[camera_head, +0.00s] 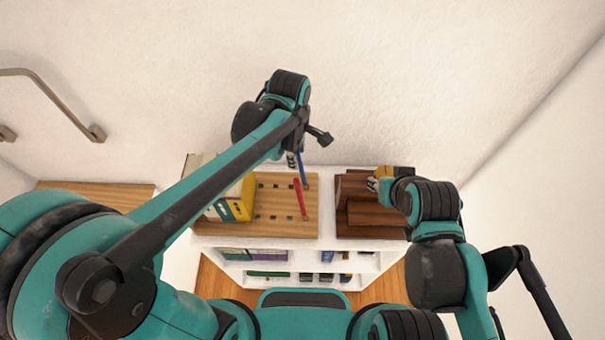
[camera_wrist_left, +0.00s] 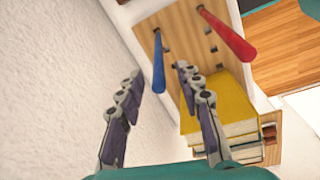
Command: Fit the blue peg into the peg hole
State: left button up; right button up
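The blue peg (camera_head: 303,170) stands at the back right of the light wooden peg board (camera_head: 275,205). In the left wrist view the blue peg (camera_wrist_left: 158,65) has its far end at the board, seemingly in a hole. The red peg (camera_head: 300,199) stands upright nearer the board's front right. Several small dark holes (camera_wrist_left: 213,48) show empty. My left gripper (camera_head: 295,158) is above the blue peg; in its wrist view the fingers (camera_wrist_left: 158,82) are apart, one either side of the peg's near end, with gaps. My right gripper (camera_head: 373,184) is by dark wooden blocks, its fingers too small to read.
A dark brown wooden object (camera_head: 370,214) sits to the right on the white shelf unit (camera_head: 325,239). The white wall rises close behind. A metal rail (camera_head: 50,85) is on the wall at the left.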

aim_at(300, 167)
pick_arm(q)
jog(key=f, duration=0.5)
jog(key=w+f+b, duration=0.1)
jog(key=f, duration=0.1)
jog(key=shift+d+f, duration=0.25)
jog(key=shift+d, duration=0.15)
jog(key=shift+s, duration=0.1)
jog(key=shift+c, duration=0.4)
grip_shut()
